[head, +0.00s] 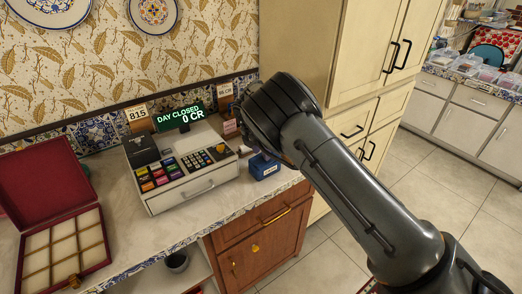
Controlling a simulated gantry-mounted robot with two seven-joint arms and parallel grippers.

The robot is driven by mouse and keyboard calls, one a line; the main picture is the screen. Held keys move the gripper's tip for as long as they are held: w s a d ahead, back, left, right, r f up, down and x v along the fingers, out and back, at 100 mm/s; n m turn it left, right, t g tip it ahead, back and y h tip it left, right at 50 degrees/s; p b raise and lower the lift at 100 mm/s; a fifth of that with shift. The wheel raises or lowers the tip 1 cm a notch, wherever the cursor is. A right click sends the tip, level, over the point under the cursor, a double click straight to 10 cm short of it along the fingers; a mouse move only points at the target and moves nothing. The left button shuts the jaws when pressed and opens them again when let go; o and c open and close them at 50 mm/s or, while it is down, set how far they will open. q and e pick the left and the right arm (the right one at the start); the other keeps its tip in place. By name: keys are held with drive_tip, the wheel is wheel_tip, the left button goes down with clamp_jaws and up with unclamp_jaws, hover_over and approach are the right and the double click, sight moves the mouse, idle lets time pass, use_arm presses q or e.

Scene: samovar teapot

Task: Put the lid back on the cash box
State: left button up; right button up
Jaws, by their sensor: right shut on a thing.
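A small blue box (263,167), which I take for the cash box, stands on the counter near its right end, just right of the cash register. Its top is small and partly dark in this view, so I cannot tell how it is covered. My right gripper (244,128) is above and slightly left of the blue box, near the wall. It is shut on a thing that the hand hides. I cannot make out a lid. My left gripper is out of view.
The cash register (194,190) stands beside the blue box. An open red box (104,253) with several compartments sits at the left. The tiled counter edge (225,222) runs along the front. Some bare counter (122,220) lies between the red box and register.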

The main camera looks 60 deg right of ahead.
drive_tip(key=o, duration=1.9)
drive_tip(key=shift+c, duration=0.2)
drive_tip(key=shift+r, duration=0.2)
drive_tip(key=shift+r+p, duration=0.65)
drive_tip(key=shift+p, duration=0.1)
wheel_tip(320, 180, up, 5)
drive_tip(key=p, duration=0.4)
drive_tip(key=shift+r+p, duration=0.2)
drive_tip(key=shift+p, duration=0.15)
